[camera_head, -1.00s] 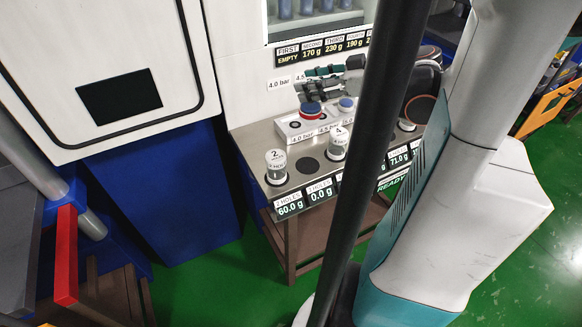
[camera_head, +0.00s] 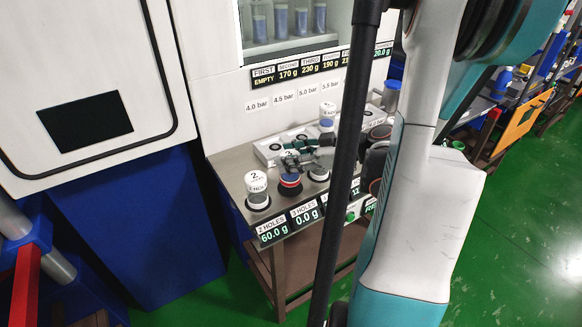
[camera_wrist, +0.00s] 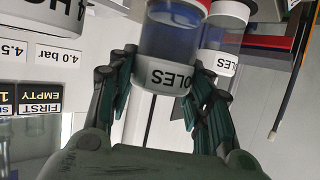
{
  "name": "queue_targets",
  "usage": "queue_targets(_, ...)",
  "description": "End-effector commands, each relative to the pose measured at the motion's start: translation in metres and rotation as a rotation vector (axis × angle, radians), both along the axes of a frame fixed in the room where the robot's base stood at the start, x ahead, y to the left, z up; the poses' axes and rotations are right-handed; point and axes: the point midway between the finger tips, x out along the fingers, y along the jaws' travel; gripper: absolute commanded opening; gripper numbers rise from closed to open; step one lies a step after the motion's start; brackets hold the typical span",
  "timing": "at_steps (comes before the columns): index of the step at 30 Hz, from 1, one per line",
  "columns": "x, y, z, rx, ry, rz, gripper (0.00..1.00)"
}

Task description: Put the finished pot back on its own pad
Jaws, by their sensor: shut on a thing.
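My gripper (camera_wrist: 160,95) is shut on a clear pot with blue contents, a white "HOLES" band (camera_wrist: 165,77) and a red end.
Another pot (camera_head: 327,115) stands farther back on the steel bench (camera_head: 232,165), near a white block (camera_head: 268,152) with round seats. A further pot (camera_head: 320,174) is partly hidden right of the held one. Pressure labels (camera_head: 283,97) line the wall. My dark column and arm hide the bench's right side.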

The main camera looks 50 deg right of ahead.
Motion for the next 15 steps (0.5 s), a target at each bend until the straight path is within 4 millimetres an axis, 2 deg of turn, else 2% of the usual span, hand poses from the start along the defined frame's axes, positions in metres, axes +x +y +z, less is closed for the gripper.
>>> queue_targets(1, 0.000, -0.001, -0.012, 0.000, 0.000, 0.000, 0.14)
queue_targets(4, 0.000, -0.001, -0.024, 0.000, -0.001, 0.000, 0.14)
queue_targets(15, 0.000, 0.000, -0.028, 0.000, -0.001, 0.000, 0.14)
